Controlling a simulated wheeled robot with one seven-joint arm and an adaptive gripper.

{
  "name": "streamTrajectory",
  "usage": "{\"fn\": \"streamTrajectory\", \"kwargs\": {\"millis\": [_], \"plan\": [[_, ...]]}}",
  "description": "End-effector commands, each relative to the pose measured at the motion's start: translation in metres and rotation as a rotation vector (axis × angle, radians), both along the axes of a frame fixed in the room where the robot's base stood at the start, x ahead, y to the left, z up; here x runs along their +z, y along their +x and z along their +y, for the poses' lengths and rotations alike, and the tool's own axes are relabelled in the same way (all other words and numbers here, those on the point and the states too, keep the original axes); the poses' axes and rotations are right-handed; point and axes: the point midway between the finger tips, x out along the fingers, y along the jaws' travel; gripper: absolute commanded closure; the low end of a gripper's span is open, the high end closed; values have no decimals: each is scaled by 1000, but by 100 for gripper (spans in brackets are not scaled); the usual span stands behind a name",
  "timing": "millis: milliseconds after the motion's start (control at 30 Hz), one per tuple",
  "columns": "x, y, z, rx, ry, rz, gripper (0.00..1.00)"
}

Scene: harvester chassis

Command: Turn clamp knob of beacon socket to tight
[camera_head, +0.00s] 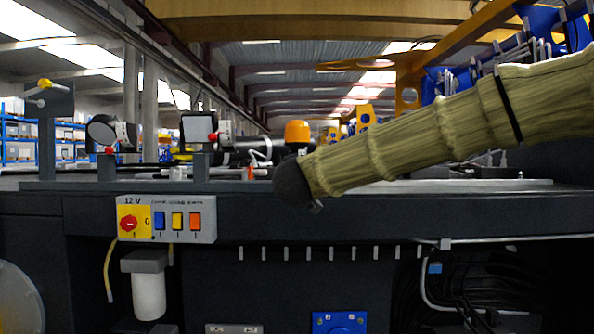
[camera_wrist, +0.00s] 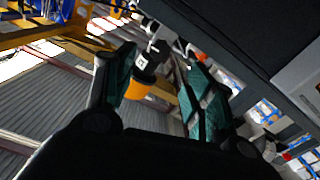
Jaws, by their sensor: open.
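The orange beacon (camera_head: 297,131) stands above the dark deck, just behind the dark end of my arm. In the wrist view the beacon (camera_wrist: 139,88) appears upside down, with its grey socket (camera_wrist: 143,63) and a small dark clamp knob (camera_wrist: 157,46) at the socket's side. My gripper (camera_wrist: 162,58) is open, its two teal fingers apart and empty. The beacon and socket show between the fingers, beyond them; I see no contact. In the head view my gripper is not distinguishable, and my arm hides the socket and knob. The knob's turn setting cannot be read.
Two lamps with red knobs (camera_head: 213,137) stand on the deck to the left. A 12 V switch panel (camera_head: 167,219) is on the chassis front. A yellow-tipped lever (camera_head: 44,84) stands at far left. The dark chassis edge (camera_wrist: 235,45) runs close to the right finger.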

Motion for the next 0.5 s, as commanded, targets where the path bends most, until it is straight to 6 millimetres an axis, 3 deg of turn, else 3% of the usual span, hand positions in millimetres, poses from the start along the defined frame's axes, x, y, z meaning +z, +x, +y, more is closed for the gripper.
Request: {"fn": "streamTrajectory", "kwargs": {"millis": [500], "plan": [[2, 61, 0, 0, 1, 2, 46]]}}
